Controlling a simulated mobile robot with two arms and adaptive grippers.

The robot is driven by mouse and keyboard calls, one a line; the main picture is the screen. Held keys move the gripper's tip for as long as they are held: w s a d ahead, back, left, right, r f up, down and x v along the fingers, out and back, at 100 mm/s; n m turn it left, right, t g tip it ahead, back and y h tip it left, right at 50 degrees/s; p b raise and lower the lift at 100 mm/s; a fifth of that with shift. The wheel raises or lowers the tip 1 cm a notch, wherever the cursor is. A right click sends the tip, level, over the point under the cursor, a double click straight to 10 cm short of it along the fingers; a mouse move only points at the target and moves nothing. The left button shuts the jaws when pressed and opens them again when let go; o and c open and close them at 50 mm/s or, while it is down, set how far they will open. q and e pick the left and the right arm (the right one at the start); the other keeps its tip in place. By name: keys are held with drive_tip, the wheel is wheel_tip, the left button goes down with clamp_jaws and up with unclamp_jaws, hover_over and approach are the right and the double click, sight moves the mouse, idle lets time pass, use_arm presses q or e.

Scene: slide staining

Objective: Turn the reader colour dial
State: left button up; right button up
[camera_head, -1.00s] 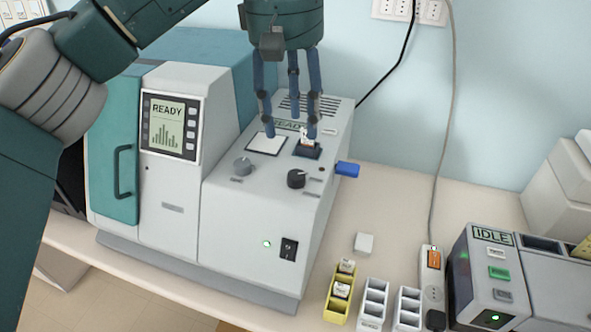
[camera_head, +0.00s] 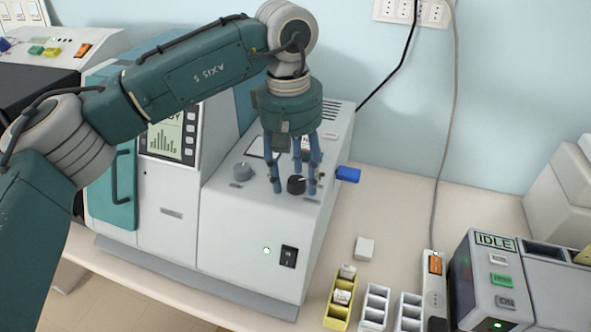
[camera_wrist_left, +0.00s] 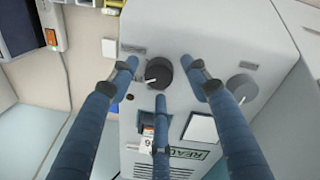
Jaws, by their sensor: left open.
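The reader (camera_head: 225,222) is a grey and teal machine with two dials on its sloped top. The black dial (camera_head: 296,184) is on the right and the grey dial (camera_head: 242,171) on the left; the frames do not show which one is the colour dial. My left gripper (camera_head: 297,190) is open, its fingers pointing down around the black dial. In the left wrist view the black dial (camera_wrist_left: 159,71) sits between the spread fingers, with no clear contact. The grey dial (camera_wrist_left: 242,86) is outside them, to the right. My right gripper is not in view.
A blue tab (camera_head: 348,174) sticks out at the reader's right side. A rocker switch (camera_head: 288,256) is on its front. A yellow rack (camera_head: 338,312), white racks (camera_head: 373,305) and a small white block (camera_head: 365,247) stand to the right. A machine reading IDLE (camera_head: 490,285) is farther right.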

use_arm(q)
drive_tip(key=shift+s+f, duration=0.1)
drive_tip(key=c, duration=1.1)
drive_tip(key=shift+c, duration=0.2)
drive_tip(key=shift+f+n+b, duration=0.1)
drive_tip(key=shift+n+b, duration=0.85)
drive_tip(key=shift+n, duration=0.05)
drive_tip(key=n+b, duration=0.2)
drive_tip(key=n, duration=0.1)
drive_tip(key=n+b, duration=0.2)
drive_tip(key=n, duration=0.1)
drive_tip(key=shift+n+t, duration=0.3)
drive_tip(key=shift+n, duration=0.1)
drive_tip(key=shift+n+y+b, duration=0.3)
drive_tip(key=shift+n+b, duration=0.1)
drive_tip(key=shift+n, duration=1.2)
drive_tip(key=shift+r, duration=0.2)
